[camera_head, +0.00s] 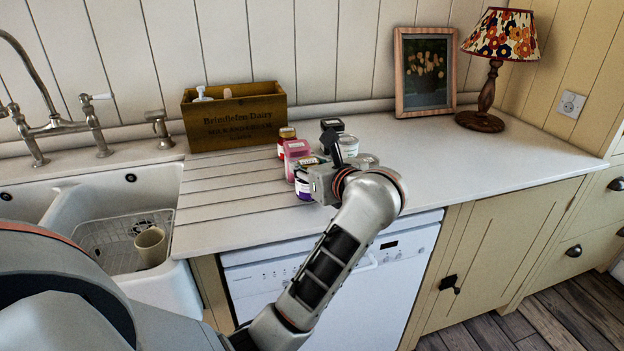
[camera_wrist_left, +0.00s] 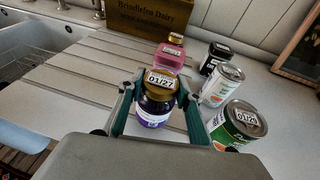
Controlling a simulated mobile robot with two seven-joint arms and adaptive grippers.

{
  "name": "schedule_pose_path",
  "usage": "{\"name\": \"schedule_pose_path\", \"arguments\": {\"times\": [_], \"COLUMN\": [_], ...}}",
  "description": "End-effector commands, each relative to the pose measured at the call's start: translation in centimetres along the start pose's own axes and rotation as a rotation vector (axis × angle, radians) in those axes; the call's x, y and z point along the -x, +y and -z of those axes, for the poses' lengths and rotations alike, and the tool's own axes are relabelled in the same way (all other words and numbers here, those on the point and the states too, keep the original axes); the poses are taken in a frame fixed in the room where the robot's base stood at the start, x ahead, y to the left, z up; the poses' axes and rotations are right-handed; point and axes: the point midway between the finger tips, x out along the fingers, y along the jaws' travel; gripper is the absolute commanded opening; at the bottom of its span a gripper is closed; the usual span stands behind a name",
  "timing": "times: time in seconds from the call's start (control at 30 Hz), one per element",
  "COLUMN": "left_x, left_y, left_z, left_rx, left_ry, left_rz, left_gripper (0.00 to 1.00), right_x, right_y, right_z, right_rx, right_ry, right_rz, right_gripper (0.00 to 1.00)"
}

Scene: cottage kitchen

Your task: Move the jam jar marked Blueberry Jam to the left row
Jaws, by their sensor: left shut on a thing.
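My left gripper (camera_head: 318,178) is shut on a jar (camera_head: 303,189) with dark contents, a gold lid and a purple label; the label's words are too small to read. In the left wrist view the fingers (camera_wrist_left: 158,103) sit on both sides of this jar (camera_wrist_left: 154,118), and its lid tag reads 01/27. The jar is upright, at the near end of the left row, in front of a pink jar (camera_wrist_left: 170,58). I cannot tell whether it touches the worktop. A jar with a yellow-gold lid (camera_head: 287,134) stands behind the pink one. My right gripper is not in view.
The right row holds a black-lidded jar (camera_wrist_left: 215,55), a white-labelled can (camera_wrist_left: 222,85) and a green can (camera_wrist_left: 237,124), close beside my gripper. A wooden crate (camera_head: 235,118) stands behind. The sink (camera_head: 75,195) is left; the worktop (camera_head: 470,160) is clear to the right.

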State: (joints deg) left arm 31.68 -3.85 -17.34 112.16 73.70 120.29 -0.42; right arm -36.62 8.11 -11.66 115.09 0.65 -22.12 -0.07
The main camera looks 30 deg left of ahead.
Motion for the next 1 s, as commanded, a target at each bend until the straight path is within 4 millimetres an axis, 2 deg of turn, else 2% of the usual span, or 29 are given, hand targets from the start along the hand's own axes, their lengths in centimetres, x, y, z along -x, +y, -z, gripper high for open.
{"name": "schedule_pose_path", "arguments": {"times": [0.03, 0.1, 0.33, 0.53, 0.57, 0.6, 1.0], "left_x": [-0.6, -0.9, -0.8, -0.9, -0.9, -0.9, -0.8], "left_y": [0.1, 0.2, 0.2, 0.2, 0.2, 0.2, 0.2], "left_z": [1.6, 2.3, 2.0, 2.5, 2.5, 2.4, 2.0], "left_rx": [-0.008, -0.006, 0.0, -0.002, -0.002, -0.001, 0.0], "left_ry": [0.001, 0.001, 0.0, 0.0, 0.002, 0.002, 0.001], "left_rz": [-0.003, -0.001, 0.002, 0.001, 0.001, 0.001, 0.002], "left_gripper": [0.02, 0.02, 0.02, 0.02, 0.42, 0.51, 0.51], "right_x": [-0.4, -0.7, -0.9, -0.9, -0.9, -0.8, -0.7], "right_y": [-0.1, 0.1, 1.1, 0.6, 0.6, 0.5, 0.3], "right_z": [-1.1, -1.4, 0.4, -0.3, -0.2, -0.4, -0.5], "right_rx": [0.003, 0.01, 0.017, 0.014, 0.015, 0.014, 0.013], "right_ry": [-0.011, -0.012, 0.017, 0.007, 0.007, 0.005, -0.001], "right_rz": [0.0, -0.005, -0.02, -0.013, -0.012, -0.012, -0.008], "right_gripper": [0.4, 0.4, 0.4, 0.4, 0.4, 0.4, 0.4]}}
